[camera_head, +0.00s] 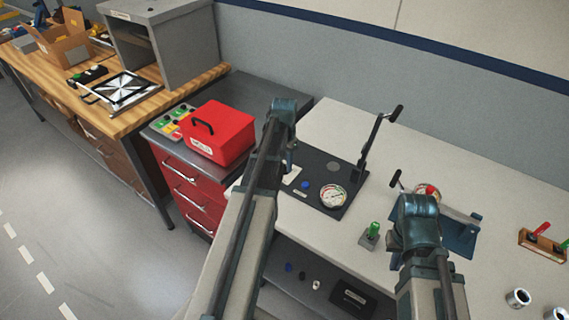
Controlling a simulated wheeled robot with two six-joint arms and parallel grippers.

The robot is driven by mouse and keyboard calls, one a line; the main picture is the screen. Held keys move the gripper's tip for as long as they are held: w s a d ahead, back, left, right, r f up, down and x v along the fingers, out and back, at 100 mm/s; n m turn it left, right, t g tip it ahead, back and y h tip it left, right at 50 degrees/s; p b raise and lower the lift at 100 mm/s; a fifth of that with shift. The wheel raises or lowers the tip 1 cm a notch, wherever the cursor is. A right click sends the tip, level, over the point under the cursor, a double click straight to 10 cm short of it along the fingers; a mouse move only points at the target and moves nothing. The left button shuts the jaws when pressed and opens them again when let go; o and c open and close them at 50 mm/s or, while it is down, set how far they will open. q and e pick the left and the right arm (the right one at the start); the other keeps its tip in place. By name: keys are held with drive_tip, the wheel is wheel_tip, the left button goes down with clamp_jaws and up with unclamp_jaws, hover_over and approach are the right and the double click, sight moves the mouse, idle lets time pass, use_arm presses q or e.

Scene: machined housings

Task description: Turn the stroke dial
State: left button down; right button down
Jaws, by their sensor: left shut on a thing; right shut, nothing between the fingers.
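A round white gauge (333,196) with a coloured scale sits on a dark plate (327,168) on the pale bench. A blue knob (305,185) and a grey disc (334,166) are on the same plate. A second round dial (427,190) with red and green shows partly behind my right arm. I cannot tell which is the stroke dial. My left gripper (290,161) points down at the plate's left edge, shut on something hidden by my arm. My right gripper (398,243) is mostly hidden behind its own wrist, beside the second dial; it is shut and empty.
A black lever (380,135) rises from the plate's back right. A green-topped block (371,235) stands left of my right arm. A red box (217,133) sits on the cabinet at left. A wooden holder (541,243) and metal cylinders (518,298) are at right.

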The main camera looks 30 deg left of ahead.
sight(285, 166)
use_arm(q)
drive_tip(key=c, duration=0.6)
unclamp_jaws()
drive_tip(key=shift+r, duration=0.15)
use_arm(e)
drive_tip(key=shift+r, duration=0.15)
use_arm(q)
wheel_tip(285, 166, up, 14)
drive_tip(key=p, duration=1.3)
drive_tip(key=shift+f+p, duration=0.25)
drive_tip(key=shift+p, duration=0.15)
use_arm(e)
wheel_tip(285, 166, up, 14)
drive_tip(key=shift+f, duration=0.25)
use_arm(q)
drive_tip(key=s+d+f+m+b, duration=0.1)
drive_tip(key=s+d, duration=0.4)
drive_tip(key=d, duration=0.5)
drive_tip(key=s+d+f+m+b, duration=0.1)
drive_tip(key=s+d, duration=0.5)
drive_tip(key=d, duration=0.4)
drive_tip(key=s+d+f+y+b, duration=0.1)
drive_tip(key=s+d, duration=0.4)
drive_tip(key=d, duration=0.5)
drive_tip(key=shift+s+d+f+m+b, duration=0.3)
drive_tip(key=shift+s+f+m+b, duration=0.1)
drive_tip(key=shift+f+b, duration=0.15)
use_arm(e)
wheel_tip(285, 166, down, 4)
drive_tip(key=shift+f, duration=0.1)
